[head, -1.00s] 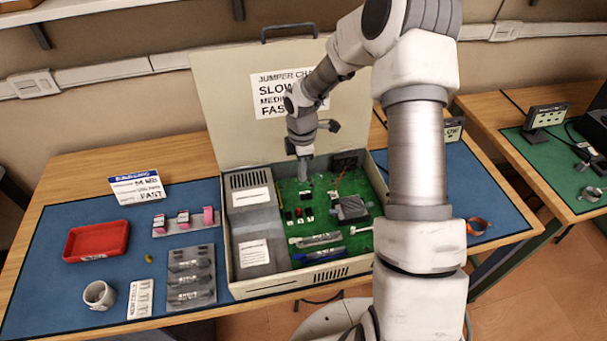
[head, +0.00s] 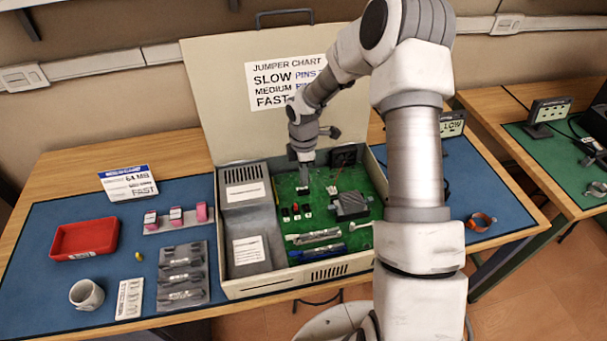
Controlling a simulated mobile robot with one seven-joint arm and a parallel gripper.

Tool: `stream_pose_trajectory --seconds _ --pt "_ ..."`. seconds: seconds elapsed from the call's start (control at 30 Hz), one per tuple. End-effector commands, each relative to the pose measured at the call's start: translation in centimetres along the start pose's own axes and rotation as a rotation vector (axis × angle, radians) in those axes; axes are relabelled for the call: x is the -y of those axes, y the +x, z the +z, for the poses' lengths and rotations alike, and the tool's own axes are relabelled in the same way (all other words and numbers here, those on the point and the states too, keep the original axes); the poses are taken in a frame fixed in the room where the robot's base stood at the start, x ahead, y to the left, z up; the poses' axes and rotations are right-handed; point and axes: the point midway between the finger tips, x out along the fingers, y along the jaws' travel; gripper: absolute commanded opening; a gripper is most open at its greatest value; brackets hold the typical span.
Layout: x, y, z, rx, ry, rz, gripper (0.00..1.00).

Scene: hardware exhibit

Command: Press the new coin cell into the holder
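My gripper (head: 303,188) points down inside the open computer case, with its tip low over the back part of the green circuit board (head: 310,259). The fingers are too small and dark to tell whether they are open or shut, or whether a coin cell is between them. I cannot make out the coin cell or its holder; the gripper covers the board right under its tip. A white blister-like strip (head: 129,299) lies on the blue mat at the front left.
The case (head: 296,284) has a raised lid (head: 222,90) behind my arm and a grey block (head: 247,212) on its left. A dark module (head: 351,206) stands right of the gripper. A red tray (head: 84,238), a mug (head: 87,294) and a grey rack (head: 183,275) stand left.

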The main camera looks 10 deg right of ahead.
Motion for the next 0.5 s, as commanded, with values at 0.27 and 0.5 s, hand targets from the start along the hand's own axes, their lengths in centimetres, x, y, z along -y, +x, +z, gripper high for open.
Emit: stream_pose_trajectory --seconds 0.27,0.5 --pt "-0.02 0.06 0.02 0.000 0.000 0.001 0.00" --pt "-0.01 0.42 0.02 0.000 0.000 0.000 0.00"
